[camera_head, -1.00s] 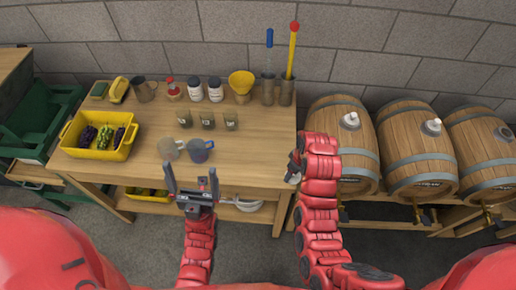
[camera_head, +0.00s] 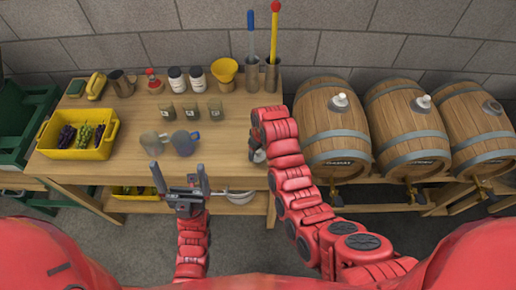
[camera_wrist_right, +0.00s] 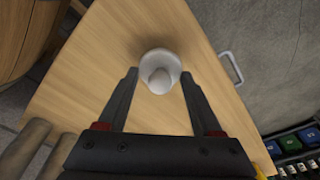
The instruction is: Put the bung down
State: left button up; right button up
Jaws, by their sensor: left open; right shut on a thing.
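A white bung (camera_wrist_right: 159,72) is between the fingertips of my right gripper (camera_wrist_right: 160,82), which is shut on it. In the head view this bung (camera_head: 259,156) is partly hidden by my right gripper (camera_head: 257,148), over the right end of the wooden table (camera_head: 230,150). I cannot tell whether the bung touches the table top. My left gripper (camera_head: 179,168) is open and empty at the table's front edge, in front of two cups. White bungs also sit in the left barrel (camera_head: 330,125) and the middle barrel (camera_head: 405,130). The right barrel (camera_head: 475,125) shows a dark round fitting on top.
A grey cup (camera_head: 152,143) and a blue-grey mug (camera_head: 185,143) stand near the front edge. Several small labelled cups, jars, a yellow funnel (camera_head: 225,71) and tall tubes stand behind. A yellow grape crate (camera_head: 85,153) is at left. The table's right front is clear.

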aim_at(261, 158)
jog(key=shift+f, duration=0.15)
jog(key=o, duration=1.4)
jog(key=shift+c, duration=0.2)
jog(key=shift+r, duration=0.25)
jog(key=shift+w+r, duration=0.1)
jog(key=shift+r, duration=0.05)
notch_tip(261, 158, up, 2)
jog(key=shift+d+r+b, duration=0.1)
jog(key=shift+d+b, duration=0.05)
jog(key=shift+b, duration=0.65)
notch_tip(261, 158, up, 9)
jog(key=s+d+p, duration=0.1)
jog(key=p, duration=0.7)
jog(key=shift+s, duration=0.2)
